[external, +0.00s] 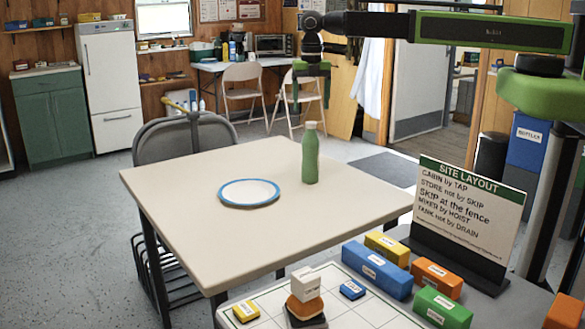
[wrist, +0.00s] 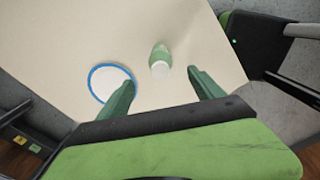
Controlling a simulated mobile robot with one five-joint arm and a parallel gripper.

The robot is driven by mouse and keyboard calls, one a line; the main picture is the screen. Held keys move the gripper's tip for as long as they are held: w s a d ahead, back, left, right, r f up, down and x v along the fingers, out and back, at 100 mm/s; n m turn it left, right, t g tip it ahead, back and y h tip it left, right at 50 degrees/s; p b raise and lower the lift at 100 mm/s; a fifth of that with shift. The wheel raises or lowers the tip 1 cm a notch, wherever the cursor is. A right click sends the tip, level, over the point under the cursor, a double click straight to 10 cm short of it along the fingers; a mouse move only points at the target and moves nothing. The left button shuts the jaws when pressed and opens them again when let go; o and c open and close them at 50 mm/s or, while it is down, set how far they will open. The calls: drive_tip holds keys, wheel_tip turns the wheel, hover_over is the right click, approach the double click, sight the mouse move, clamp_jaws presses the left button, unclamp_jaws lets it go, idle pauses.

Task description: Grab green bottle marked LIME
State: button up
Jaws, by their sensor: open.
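A green bottle (external: 310,157) with a pale cap stands upright near the far right side of the cream table (external: 180,180). No LIME marking is readable on it. In the wrist view the bottle (wrist: 159,55) appears from above, cap toward me, between and just beyond the fingertips. My gripper (external: 312,95) hangs above the bottle with its fingers pointing down, open and empty, apart from it. In the wrist view my gripper (wrist: 161,79) shows both green fingers spread.
A white plate with a blue rim (external: 249,192) lies left of the bottle; the table around them is clear. A site layout sign (external: 465,210), coloured blocks (external: 378,268) and a gridded board (external: 355,308) stand in front. A grey chair (external: 185,137) is at the table's left.

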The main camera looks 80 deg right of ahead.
sight(311, 143)
wheel_tip(311, 143, down, 9)
drive_tip(key=b, duration=0.7)
drive_tip(key=f+b, duration=0.5)
drive_tip(key=shift+s+a, duration=0.1)
drive_tip(key=shift+a, duration=0.2)
drive_tip(key=shift+r, duration=0.2)
drive_tip(key=c, duration=1.4)
drive_tip(key=shift+c, duration=0.2)
